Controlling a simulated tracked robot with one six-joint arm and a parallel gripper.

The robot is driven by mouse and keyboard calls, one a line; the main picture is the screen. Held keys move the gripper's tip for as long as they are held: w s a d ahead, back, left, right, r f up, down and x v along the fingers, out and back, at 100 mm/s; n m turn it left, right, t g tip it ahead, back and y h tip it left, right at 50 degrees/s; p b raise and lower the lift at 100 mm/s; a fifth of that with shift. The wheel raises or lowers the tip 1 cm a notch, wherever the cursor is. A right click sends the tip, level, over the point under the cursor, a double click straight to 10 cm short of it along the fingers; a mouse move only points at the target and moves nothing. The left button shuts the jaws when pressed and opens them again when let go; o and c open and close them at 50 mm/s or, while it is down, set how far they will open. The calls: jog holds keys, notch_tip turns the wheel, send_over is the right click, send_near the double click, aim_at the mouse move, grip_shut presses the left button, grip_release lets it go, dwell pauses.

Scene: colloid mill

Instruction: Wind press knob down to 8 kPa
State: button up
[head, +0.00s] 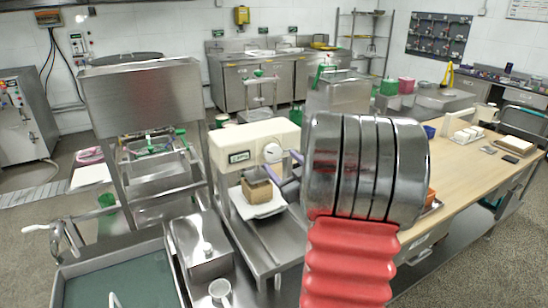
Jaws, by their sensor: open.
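The press (230,140) is a cream-coloured housing in the middle of the head view, with a small green-edged display (239,157) on its front. The display's reading is too small to make out. The white round press knob (271,152) sits on the right part of that front. My gripper (280,165) shows as two purple fingers, spread apart, just right of and below the knob. I cannot tell whether they touch it. The rest of my gripper is hidden behind my silver and red arm. A brown block (258,191) sits under the press on a white plate (243,207).
A steel box with a knob (203,250) and a green-floored tray (125,285) are at the lower left. A tall steel hopper stand (140,90) stands left of the press. A wooden bench (470,185) fills the right side.

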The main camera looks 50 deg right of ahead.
aim_at(273, 154)
jog(key=shift+x, duration=2.7)
jog(key=c, duration=1)
jog(key=shift+a, duration=0.2)
jog(key=shift+c, duration=0.2)
